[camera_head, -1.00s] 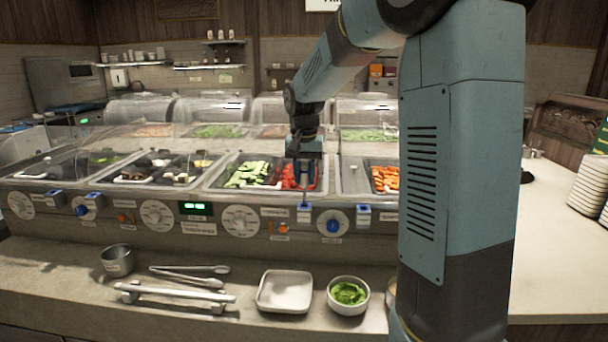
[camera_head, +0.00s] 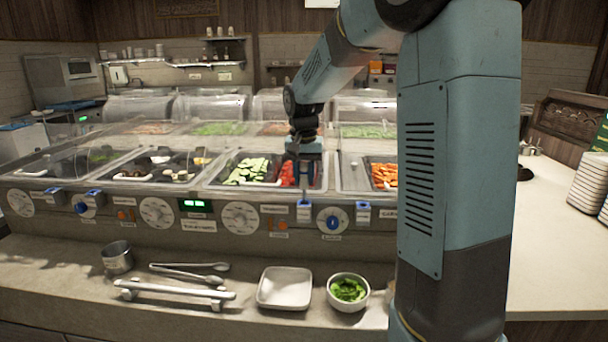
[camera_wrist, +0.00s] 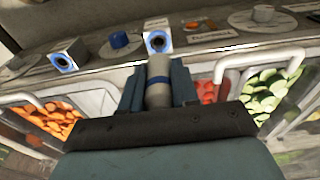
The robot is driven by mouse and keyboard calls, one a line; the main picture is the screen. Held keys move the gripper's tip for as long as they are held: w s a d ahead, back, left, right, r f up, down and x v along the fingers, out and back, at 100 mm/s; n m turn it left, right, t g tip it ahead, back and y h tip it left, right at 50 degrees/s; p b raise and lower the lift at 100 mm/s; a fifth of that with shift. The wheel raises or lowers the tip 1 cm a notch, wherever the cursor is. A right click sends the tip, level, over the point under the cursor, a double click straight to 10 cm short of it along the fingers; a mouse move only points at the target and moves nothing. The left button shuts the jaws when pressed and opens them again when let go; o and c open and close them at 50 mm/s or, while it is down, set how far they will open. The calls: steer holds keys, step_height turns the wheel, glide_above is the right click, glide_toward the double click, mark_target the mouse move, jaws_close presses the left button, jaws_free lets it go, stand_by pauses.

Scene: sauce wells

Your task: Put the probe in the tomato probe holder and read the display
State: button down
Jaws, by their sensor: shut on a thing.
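My gripper (camera_head: 303,172) is over the front of the well of red tomatoes (camera_head: 287,174), at the end of the arm reaching down. In the wrist view, my gripper (camera_wrist: 158,90) is shut on the probe, a grey cylinder with a blue band (camera_wrist: 158,80). The probe holder in front of the tomato well (camera_head: 304,211) is a blue-and-white block on the front panel. In the wrist view a holder with a blue-ringed hole (camera_wrist: 157,41) lies just beyond the probe. The green display (camera_head: 195,206) is lit; its digits are too small to read.
Cucumbers (camera_head: 246,171) lie left of the tomatoes and carrots (camera_head: 384,175) to the right. Another holder (camera_head: 363,212) and a blue knob (camera_head: 333,222) are on the panel. Clear covers (camera_head: 215,145) stand behind. A square dish (camera_head: 285,288) and a bowl of greens (camera_head: 348,291) sit in front.

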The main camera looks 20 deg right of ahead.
mark_target(304, 163)
steer(key=shift+f, duration=2.1)
stand_by(0.5)
steer(key=shift+r, duration=0.15)
stand_by(3.1)
steer(key=shift+r, duration=3.65)
